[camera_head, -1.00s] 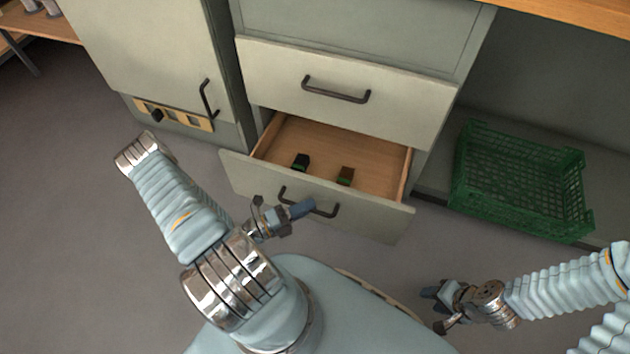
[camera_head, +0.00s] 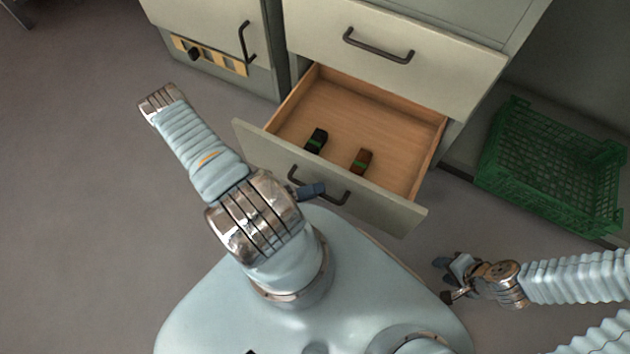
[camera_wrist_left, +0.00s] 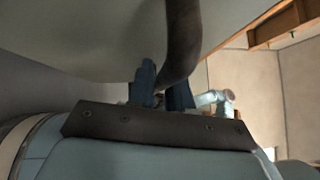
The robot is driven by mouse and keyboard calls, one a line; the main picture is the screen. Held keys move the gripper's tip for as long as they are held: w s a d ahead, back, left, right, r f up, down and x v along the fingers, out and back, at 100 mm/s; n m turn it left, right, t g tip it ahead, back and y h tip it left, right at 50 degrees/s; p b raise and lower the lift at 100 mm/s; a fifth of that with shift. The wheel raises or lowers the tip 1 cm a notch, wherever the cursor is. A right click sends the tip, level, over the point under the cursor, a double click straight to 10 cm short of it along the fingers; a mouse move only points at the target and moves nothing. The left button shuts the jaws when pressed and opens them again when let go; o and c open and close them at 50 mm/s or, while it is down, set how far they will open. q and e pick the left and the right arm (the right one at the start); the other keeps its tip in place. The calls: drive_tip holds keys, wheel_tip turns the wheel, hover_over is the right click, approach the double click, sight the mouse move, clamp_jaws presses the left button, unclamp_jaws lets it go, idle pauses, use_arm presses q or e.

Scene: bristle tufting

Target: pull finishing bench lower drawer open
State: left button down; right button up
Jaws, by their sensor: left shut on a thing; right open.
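The lower drawer (camera_head: 340,192) of the finishing bench stands well open. Its wooden inside (camera_head: 375,115) holds a dark block with a green band (camera_head: 316,141) and a brown block with a green band (camera_head: 361,161). My left gripper (camera_head: 312,190) is shut on the dark bar handle (camera_head: 335,197) of this drawer, partly hidden by my arm. In the left wrist view, the handle (camera_wrist_left: 182,45) runs down between the blue fingers of my left gripper (camera_wrist_left: 162,88). My right gripper (camera_head: 446,278) is open and empty, right of the drawer and apart from it.
The upper drawer (camera_head: 430,65) is shut above the open one. A green crate (camera_head: 550,170) stands on the floor to the right. A cabinet with a handle (camera_head: 247,42) is at the left. The floor at left is clear.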

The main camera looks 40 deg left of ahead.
use_arm(q)
drive_tip(key=c, duration=1.2)
unclamp_jaws()
drive_tip(key=shift+o, duration=0.2)
drive_tip(key=v, duration=1.3)
drive_tip(key=shift+s+a+b, duration=0.25)
drive_tip(key=shift+s+b, duration=0.1)
drive_tip(key=shift+b, duration=0.1)
